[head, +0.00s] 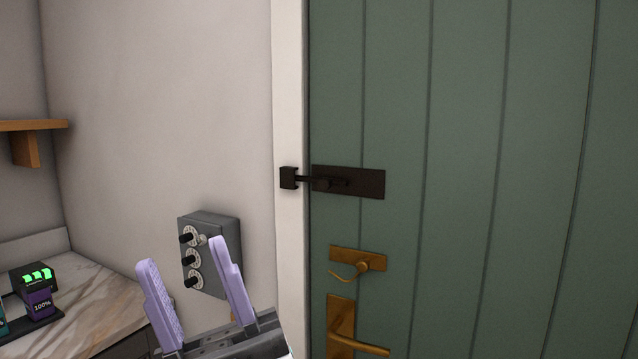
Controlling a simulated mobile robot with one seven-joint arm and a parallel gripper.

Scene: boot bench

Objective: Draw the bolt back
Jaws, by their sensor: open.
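A dark bolt (322,183) sits on a dark plate (370,184) fixed to the green door (465,120). Its rod reaches left across the door's edge to a dark keeper (288,178) on the white frame. A small knob shows on the rod near the plate's left part. My gripper (181,252), with two pale purple fingers, is open and empty at the lower left. It appears below and left of the bolt, apart from it, in front of the wall. The fingertips are in full view.
A grey box with several black knobs (210,222) is on the wall behind my fingers. Below the bolt are a brass latch (358,263) and a brass door handle (342,325). A marble counter (95,296) holds a charger-like device (36,280) at left. A wooden shelf (30,125) is above.

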